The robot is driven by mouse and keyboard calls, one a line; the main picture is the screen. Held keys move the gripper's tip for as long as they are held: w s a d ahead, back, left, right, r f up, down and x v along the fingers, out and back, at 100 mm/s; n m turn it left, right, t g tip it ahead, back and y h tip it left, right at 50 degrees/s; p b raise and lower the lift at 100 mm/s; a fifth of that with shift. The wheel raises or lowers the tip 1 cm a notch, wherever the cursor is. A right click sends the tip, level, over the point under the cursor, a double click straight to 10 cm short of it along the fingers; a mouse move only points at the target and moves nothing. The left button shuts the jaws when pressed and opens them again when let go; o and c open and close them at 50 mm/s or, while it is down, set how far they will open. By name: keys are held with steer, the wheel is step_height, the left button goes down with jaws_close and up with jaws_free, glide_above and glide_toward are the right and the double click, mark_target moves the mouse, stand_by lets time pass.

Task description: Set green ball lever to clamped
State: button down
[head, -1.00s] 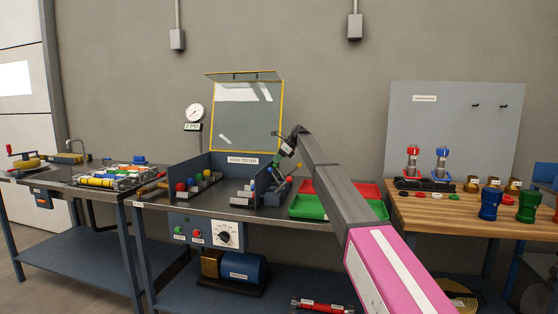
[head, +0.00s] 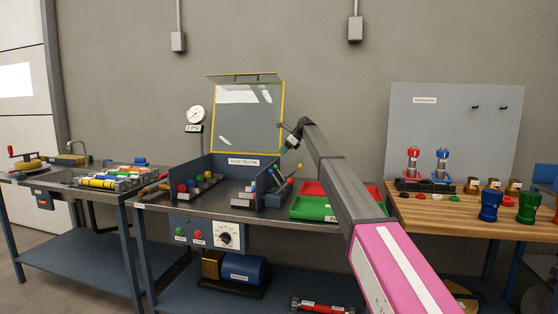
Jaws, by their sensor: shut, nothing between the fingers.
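The hose tester (head: 243,161) stands on the middle bench, with its yellow-framed clear lid raised. My gripper (head: 290,143) is shut and empty, in the air above the tester's right end.
Red (head: 367,191) and green (head: 314,207) trays lie right of the tester, partly behind my arm. A pressure gauge (head: 196,115) stands behind its left. The raised lid (head: 247,118) rises at the back. More levers at the tester's right end sit below my gripper.

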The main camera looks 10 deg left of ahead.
step_height(320, 180, up, 8)
steer(key=w, duration=0.1)
steer(key=shift+f, duration=0.15)
stand_by(0.4)
